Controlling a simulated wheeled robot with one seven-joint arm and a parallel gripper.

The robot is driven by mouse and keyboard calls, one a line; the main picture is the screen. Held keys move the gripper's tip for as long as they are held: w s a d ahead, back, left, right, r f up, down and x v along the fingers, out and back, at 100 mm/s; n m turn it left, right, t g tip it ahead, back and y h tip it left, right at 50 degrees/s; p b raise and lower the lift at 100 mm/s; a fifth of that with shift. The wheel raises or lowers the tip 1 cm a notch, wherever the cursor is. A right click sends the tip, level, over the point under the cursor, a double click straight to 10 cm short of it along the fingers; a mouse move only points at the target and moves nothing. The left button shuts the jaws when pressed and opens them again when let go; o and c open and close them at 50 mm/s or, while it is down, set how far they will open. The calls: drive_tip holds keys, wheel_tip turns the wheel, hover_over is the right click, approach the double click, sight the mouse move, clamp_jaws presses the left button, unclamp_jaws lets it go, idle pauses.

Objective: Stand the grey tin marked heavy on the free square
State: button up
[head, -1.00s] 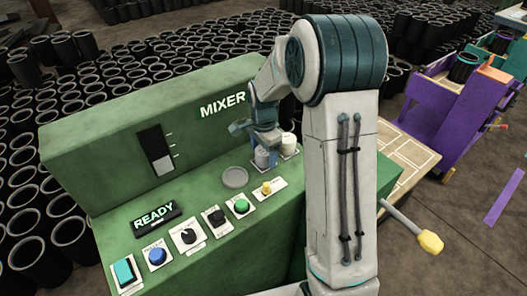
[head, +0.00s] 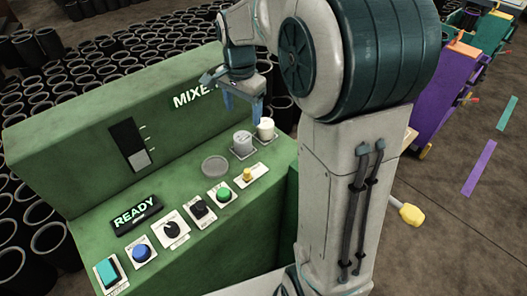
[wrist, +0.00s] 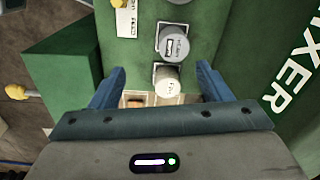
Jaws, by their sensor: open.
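A grey tin (head: 243,144) stands upright on a white-edged square on the green mixer's top. In the wrist view the grey tin (wrist: 174,42) shows a lid label too blurred to read surely. A cream tin (head: 265,129) stands just behind it on its own square; it also shows in the wrist view (wrist: 168,82). My gripper (head: 243,112) is open and empty above the two tins, touching neither. In the wrist view its blue fingers (wrist: 160,75) stand apart, on either side of the cream tin's picture. I cannot make out which square is free.
The green mixer (head: 60,190) carries a round grey disc (head: 215,167), a yellow knob (head: 248,174) and several buttons. A yellow-ended lever (head: 411,214) sticks out at right. A pale compartmented board (wrist: 140,99) lies beyond the cream tin. A purple stand (head: 440,105) is at far right.

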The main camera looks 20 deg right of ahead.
drive_tip(key=s+n+t, duration=0.3)
drive_tip(key=s+n, duration=0.8)
drive_tip(key=s, duration=0.9)
drive_tip(key=shift+s+f+n, duration=0.2)
drive_tip(key=shift+s+n, duration=0.1)
drive_tip(key=shift+s, duration=0.05)
